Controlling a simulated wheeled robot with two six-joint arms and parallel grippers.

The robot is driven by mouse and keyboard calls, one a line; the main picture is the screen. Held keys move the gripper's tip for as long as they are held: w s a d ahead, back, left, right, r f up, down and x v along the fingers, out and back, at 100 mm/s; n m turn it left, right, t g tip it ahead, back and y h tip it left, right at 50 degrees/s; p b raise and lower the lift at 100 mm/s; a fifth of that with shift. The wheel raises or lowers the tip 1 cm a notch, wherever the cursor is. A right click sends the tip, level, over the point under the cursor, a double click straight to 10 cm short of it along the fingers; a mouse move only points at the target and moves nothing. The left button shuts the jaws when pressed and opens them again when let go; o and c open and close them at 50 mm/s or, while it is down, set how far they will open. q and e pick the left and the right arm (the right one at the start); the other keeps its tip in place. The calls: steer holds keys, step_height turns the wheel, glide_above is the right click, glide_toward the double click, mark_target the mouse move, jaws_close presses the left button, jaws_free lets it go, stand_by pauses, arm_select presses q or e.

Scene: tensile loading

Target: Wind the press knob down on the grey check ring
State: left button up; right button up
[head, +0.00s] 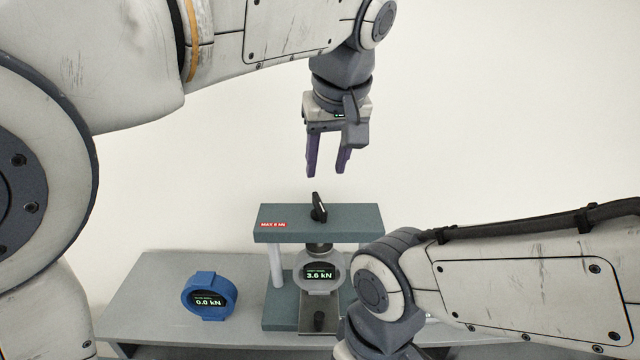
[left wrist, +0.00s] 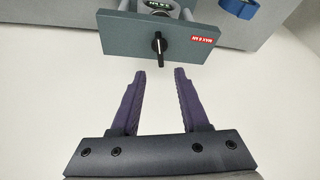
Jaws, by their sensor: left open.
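The press knob (head: 319,208) is a black handle with a pale line, on top of the grey-green press (head: 345,222) marked MAX 6 kN. The knob also shows in the left wrist view (left wrist: 158,44). The grey check ring (head: 305,286) sits upright in the press under its ram, and its display reads 3.6 kN. My left gripper (head: 327,174) points down above the knob, open and empty, with a clear gap to it; its purple fingers show in the left wrist view (left wrist: 159,78). My right arm covers the right side of the press; its gripper is not visible.
A blue ring (head: 210,296) reading 0.0 kN stands on the grey bench (head: 150,290) left of the press. The bench between blue ring and left edge is clear.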

mark_target(319, 201)
arm_select(q)
steer(key=p+x, duration=0.1)
steer(key=x, duration=0.9)
steer(key=shift+w+f+p, duration=0.15)
steer(key=shift+w+p, duration=0.05)
steer(key=shift+p, duration=0.1)
steer(key=shift+c, duration=0.3)
jaws_close()
